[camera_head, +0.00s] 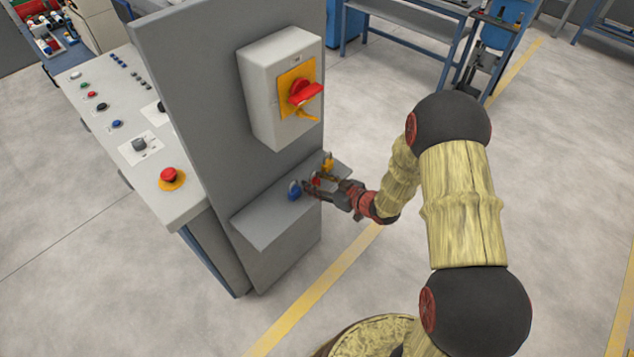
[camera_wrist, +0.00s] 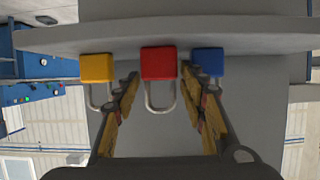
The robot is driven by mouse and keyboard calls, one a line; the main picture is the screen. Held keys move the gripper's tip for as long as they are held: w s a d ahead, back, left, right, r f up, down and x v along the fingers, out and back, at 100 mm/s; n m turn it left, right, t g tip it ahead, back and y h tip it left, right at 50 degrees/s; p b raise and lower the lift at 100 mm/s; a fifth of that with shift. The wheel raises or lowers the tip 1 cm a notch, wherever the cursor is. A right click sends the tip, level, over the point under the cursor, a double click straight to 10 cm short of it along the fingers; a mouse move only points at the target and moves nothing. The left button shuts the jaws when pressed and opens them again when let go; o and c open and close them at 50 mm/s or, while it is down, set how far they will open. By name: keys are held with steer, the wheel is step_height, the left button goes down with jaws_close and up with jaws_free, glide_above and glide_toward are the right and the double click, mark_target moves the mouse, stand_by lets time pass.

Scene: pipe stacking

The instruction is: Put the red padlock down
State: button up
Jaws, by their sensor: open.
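The red padlock (camera_head: 316,180) is on the small grey shelf (camera_head: 262,222), between a blue padlock (camera_head: 294,191) and a yellow padlock (camera_head: 328,164). In the wrist view, which looks upside down, the red padlock (camera_wrist: 158,62) has its body against the shelf (camera_wrist: 160,36) and its silver shackle pointing away from it. My gripper (camera_head: 324,187) is at the shelf, with its open fingers on either side of the red padlock. I see gaps between the fingers and its shackle. In the head view the fingers partly hide it.
In the wrist view the blue padlock (camera_wrist: 208,62) is close beside one finger, and the yellow padlock (camera_wrist: 96,68) is near the other. A switch box (camera_head: 270,95) with a red handle is on the panel above the shelf. A control desk (camera_head: 135,150) stands left.

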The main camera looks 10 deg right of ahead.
steer(key=p+v, duration=0.3)
steer(key=v, duration=0.9)
steer(key=w+d+r+h, duration=0.5)
steer(key=d+r, duration=0.1)
steer(key=r, duration=0.3)
steer(key=s+d+r+m+g+h, duration=0.25)
steer(key=s+r+m+h, duration=0.2)
steer(key=r, duration=0.75)
steer(key=s+a+r+g, duration=0.1)
steer(key=s+a+r, duration=0.1)
steer(key=s, duration=0.6)
steer(key=s+a+r+m+g+y, duration=0.1)
steer(key=s+a+r, duration=0.2)
steer(key=s+a, duration=0.2)
steer(key=s+a+r+m+g+y, duration=0.1)
steer(key=s+a+r, duration=0.2)
steer(key=s, duration=0.8)
steer(key=shift+a+r, duration=0.15)
steer(key=shift+a, duration=0.15)
